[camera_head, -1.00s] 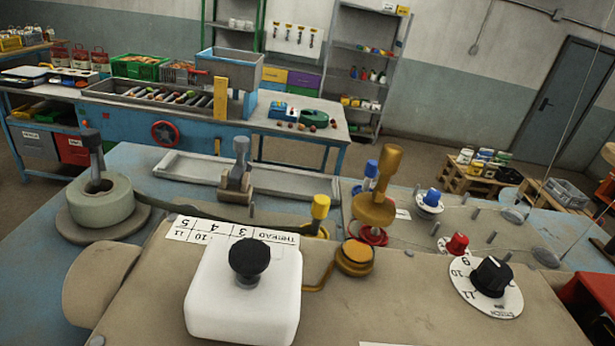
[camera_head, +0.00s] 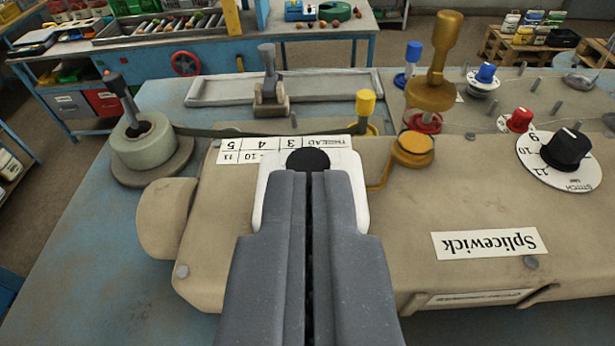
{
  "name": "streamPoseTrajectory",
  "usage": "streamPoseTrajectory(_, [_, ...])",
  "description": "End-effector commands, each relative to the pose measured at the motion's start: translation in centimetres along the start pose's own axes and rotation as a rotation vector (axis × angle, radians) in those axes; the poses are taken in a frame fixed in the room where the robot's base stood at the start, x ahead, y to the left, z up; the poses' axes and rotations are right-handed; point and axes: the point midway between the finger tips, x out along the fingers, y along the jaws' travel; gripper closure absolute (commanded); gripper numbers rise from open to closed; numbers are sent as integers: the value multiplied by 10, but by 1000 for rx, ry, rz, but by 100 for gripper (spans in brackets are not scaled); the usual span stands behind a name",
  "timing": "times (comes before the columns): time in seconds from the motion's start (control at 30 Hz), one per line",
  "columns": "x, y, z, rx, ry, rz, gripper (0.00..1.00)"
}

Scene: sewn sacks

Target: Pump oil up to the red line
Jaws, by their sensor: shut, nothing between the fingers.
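A white block (camera_head: 263,180) with a round black knob (camera_head: 307,158) on top is on the beige sewing machine body (camera_head: 400,260). My gripper (camera_head: 311,175) rises from the bottom of the view, its two grey fingers shut together and empty. The fingertips lie over the white block, at the near edge of the black knob; I cannot tell whether they touch it. The fingers hide most of the block's front. I see no red line and no oil level. An orange round cap (camera_head: 413,149) with a thin pipe is right of the block.
A brown-gold post (camera_head: 436,65), a yellow-topped peg (camera_head: 365,104), a black dial (camera_head: 566,149) and a red knob (camera_head: 519,119) stand up behind and to the right. The blue tabletop (camera_head: 85,245) at left is bare.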

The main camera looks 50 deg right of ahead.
Motion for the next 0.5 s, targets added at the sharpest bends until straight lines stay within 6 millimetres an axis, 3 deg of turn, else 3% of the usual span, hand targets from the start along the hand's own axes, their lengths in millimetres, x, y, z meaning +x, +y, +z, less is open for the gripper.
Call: streamPoseTrajectory(0.5, [90,0,-1,-2,-2,1,100])
